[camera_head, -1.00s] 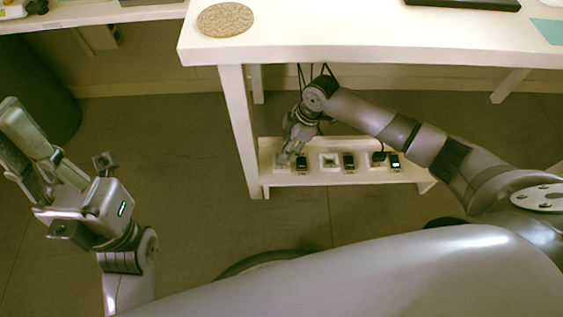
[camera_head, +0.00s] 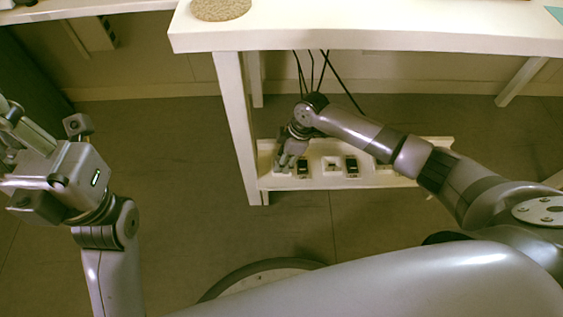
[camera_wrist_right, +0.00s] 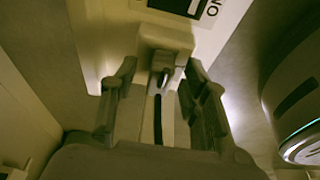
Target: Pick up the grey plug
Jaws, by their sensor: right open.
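In the right wrist view, a pale plug-like block (camera_wrist_right: 166,38) stands at the far end between the fingers of my open right gripper (camera_wrist_right: 160,88). Its colour looks pale grey, but the dim light makes this uncertain. A dark slot or cord runs below it. I cannot tell whether the fingers touch it. In the head view my right gripper (camera_head: 286,163) is low over the left end of the low shelf (camera_head: 325,183) and hides what is under it. My left gripper (camera_head: 28,150) is in the air at the left, partly cut off, its fingers unclear.
On the shelf stand a black switch (camera_head: 303,168), a white socket (camera_head: 332,164) and another black switch (camera_head: 351,166). Dark cables (camera_head: 311,70) hang behind. The white table (camera_head: 380,32) overhangs the shelf, with a leg (camera_head: 236,130) at its left.

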